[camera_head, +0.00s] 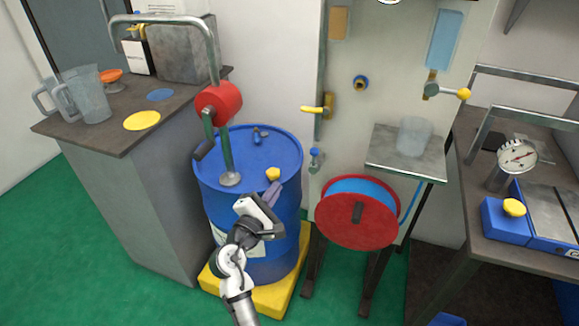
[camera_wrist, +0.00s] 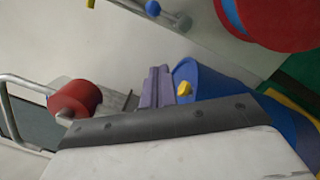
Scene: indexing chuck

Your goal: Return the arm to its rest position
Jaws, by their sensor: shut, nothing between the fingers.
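My arm reaches up from the bottom of the head view, in front of the blue drum (camera_head: 227,209). My gripper (camera_head: 276,189) is at the front right of the drum, near its rim, with its grey-purple fingers together and nothing visible between them. In the wrist view the gripper (camera_wrist: 156,86) shows its fingers side by side, closed. A yellow knob (camera_head: 273,174) lies just beyond the fingertips on the drum top; it also shows in the wrist view (camera_wrist: 184,90). Whether the fingers touch it cannot be told.
A red cylinder on a bent pipe (camera_head: 219,100) stands over the drum. A red reel (camera_head: 357,220) and a small shelf (camera_head: 405,155) are at the right. A counter with jugs (camera_head: 87,94) is at the left. A bench with a dial gauge (camera_head: 517,156) is at the far right.

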